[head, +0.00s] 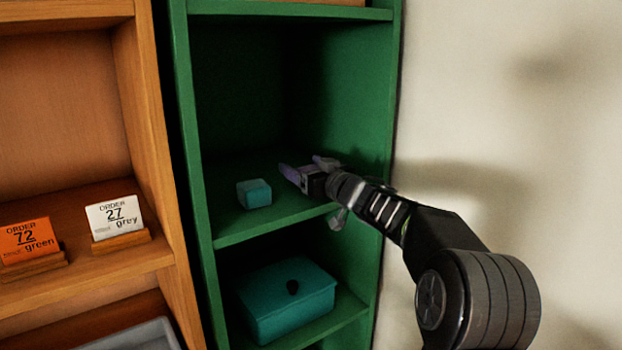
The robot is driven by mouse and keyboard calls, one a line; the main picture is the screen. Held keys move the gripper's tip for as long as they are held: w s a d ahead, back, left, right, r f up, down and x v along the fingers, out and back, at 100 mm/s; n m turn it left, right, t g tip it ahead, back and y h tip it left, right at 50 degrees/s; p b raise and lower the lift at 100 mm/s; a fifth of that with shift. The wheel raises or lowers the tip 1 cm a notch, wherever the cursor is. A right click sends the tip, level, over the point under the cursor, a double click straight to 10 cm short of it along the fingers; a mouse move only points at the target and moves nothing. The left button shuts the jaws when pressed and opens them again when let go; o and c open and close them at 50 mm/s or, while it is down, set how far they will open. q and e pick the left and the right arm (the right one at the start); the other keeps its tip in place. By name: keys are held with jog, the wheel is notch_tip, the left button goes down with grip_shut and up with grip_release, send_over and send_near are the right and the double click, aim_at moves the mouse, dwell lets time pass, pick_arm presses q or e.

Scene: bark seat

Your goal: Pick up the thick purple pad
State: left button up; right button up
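My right gripper (307,167) reaches into the middle compartment of the green shelf (232,232), just above its board and near the right side. A small purple strip (289,172) shows at the gripper's tip. A paler, purplish-grey piece (326,162) shows beside it. I cannot tell whether the strip is part of the thick purple pad or a gripper finger. I cannot tell whether the gripper is open or shut. No other purple thing shows. My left gripper is out of view.
A small teal block (254,193) sits on the same board, left of the gripper. A teal lidded box (288,300) stands in the compartment below. A wooden shelf at left holds an orange card (28,240) and a white card (114,216). A pale wall is at right.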

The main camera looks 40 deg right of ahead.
jog(key=c, duration=1.2)
jog(key=shift+c, duration=0.2)
notch_tip(320, 180, up, 10)
jog(key=p, duration=0.3)
jog(key=shift+p, duration=0.3)
